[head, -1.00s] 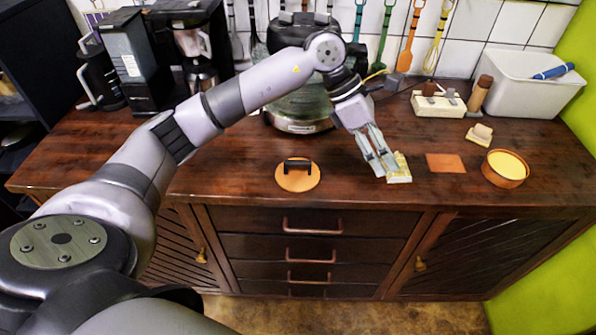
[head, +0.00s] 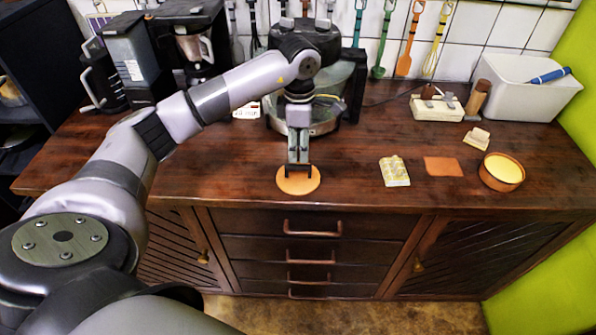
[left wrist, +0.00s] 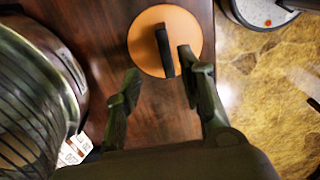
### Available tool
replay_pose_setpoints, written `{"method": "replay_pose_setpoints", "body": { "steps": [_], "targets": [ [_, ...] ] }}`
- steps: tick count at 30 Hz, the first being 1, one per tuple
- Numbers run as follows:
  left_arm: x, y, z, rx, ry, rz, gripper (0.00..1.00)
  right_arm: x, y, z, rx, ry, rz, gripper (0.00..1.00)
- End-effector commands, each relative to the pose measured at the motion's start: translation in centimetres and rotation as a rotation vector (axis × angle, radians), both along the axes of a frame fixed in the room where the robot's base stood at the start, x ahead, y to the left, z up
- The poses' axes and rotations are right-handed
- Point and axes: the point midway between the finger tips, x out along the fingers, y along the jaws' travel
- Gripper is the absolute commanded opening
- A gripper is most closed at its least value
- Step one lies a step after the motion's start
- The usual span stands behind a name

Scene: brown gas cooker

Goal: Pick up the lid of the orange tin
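The lid (head: 312,187) is a flat orange disc with a dark bar handle, lying on the wooden counter near its front edge. It also shows in the left wrist view (left wrist: 145,35), with its black handle (left wrist: 164,52) standing across it. My left gripper (head: 298,163) points down just above the lid, partly covering the handle. In the left wrist view my left gripper (left wrist: 160,64) is open, its fingers apart with the handle nearer the right finger; nothing is gripped. The orange tin (head: 502,172) stands uncovered at the right, yellow inside. My right gripper is not in view.
A large glass-bodied appliance (head: 340,85) stands close behind my left gripper. A yellowish block (head: 395,171) and a flat orange square (head: 443,166) lie between lid and tin. A white bin (head: 530,95) is at the back right. The counter left of the lid is clear.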

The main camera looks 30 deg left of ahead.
Motion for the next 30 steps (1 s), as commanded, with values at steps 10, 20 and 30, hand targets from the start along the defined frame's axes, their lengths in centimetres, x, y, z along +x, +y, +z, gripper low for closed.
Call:
{"method": "replay_pose_setpoints", "body": {
  "steps": [10,20,30],
  "targets": [
    [-0.5,-0.1,-2.8,0.000,0.004,-0.001,0.36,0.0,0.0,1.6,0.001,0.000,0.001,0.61],
    [-0.8,-0.2,-6.8,-0.001,0.000,0.000,0.36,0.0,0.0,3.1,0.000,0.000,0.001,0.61],
    [-0.8,-0.2,-6.9,-0.001,-0.001,-0.001,0.28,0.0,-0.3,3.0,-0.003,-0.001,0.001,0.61]
  ]
}}
